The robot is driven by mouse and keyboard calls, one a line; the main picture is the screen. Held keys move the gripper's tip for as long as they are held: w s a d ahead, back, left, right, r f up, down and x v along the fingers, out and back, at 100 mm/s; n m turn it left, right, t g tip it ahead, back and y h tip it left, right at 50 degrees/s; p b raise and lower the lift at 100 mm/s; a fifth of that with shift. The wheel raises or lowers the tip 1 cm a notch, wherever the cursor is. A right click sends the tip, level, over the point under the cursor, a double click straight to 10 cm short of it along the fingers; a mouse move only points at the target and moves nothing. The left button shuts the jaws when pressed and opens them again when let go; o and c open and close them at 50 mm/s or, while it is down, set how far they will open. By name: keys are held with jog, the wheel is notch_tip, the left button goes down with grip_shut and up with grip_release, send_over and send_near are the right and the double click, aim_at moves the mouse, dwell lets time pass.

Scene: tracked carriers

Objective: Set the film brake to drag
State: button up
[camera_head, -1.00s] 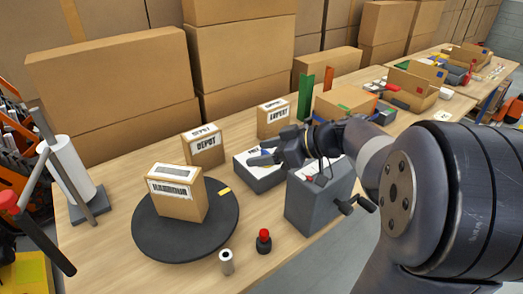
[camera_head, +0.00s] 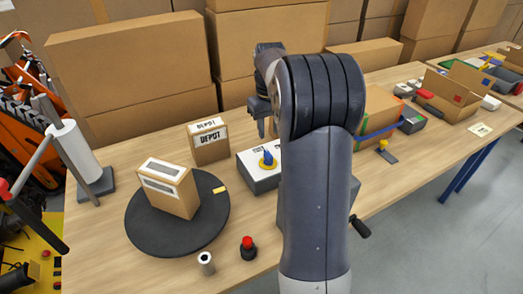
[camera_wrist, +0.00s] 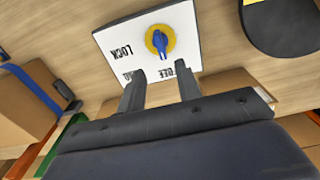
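The film brake is a low grey box with a white top (camera_head: 245,172), left of my arm in the head view. Its blue knob (camera_head: 267,159) sits on a yellow disc. My gripper (camera_wrist: 156,74) is open and empty, apart from the knob. It also shows above the brake in the head view (camera_head: 267,127).
A black turntable (camera_head: 143,238) bearing a carton (camera_head: 168,190) stands left of the brake. A DEPOT carton (camera_head: 209,142) stands behind it. A red-topped button (camera_head: 248,247) and small white roll (camera_head: 206,263) are in front. My arm hides the table's middle.

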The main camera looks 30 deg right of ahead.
aim_at(268, 153)
notch_tip(268, 153, down, 10)
jog(key=shift+f, duration=0.15)
jog(key=shift+c, duration=0.3)
grip_shut()
